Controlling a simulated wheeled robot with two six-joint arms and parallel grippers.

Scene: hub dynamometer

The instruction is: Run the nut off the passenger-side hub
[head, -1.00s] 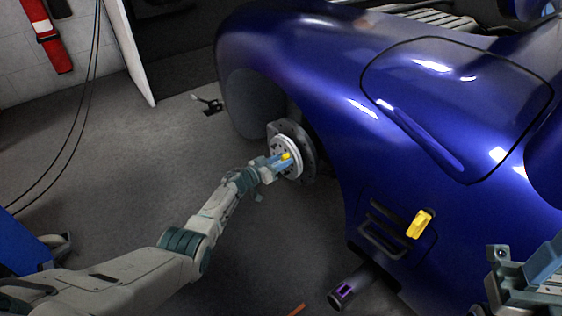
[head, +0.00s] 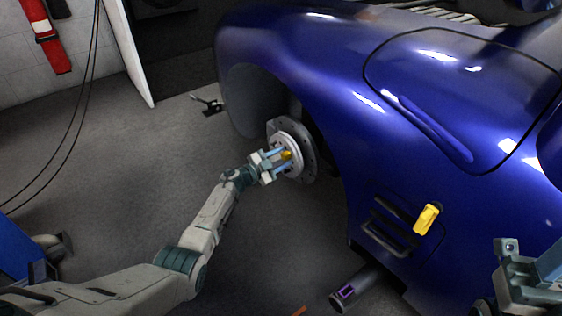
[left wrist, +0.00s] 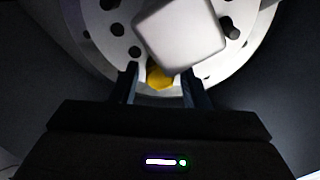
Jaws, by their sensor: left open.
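The yellow nut (head: 287,154) is at the centre of the bare metal hub (head: 298,147) in the car's wheel arch. My left gripper (head: 281,158) is at the hub face with its two blue fingers apart, one on each side of the nut. The left wrist view shows the nut (left wrist: 160,78) between the fingertips of my left gripper (left wrist: 160,88). I cannot tell whether the fingers touch it. A pale rounded block (left wrist: 180,33) hides the nut's upper part there. My right gripper (head: 515,268) is partly in view at the lower right, away from the hub; its jaws are unclear.
The blue car body (head: 330,70) rises above and right of the hub. A yellow piece (head: 426,219) sits by the side vent (head: 388,232). A pipe (head: 355,290) sticks out below. The grey floor (head: 120,190) left of the hub is mostly open.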

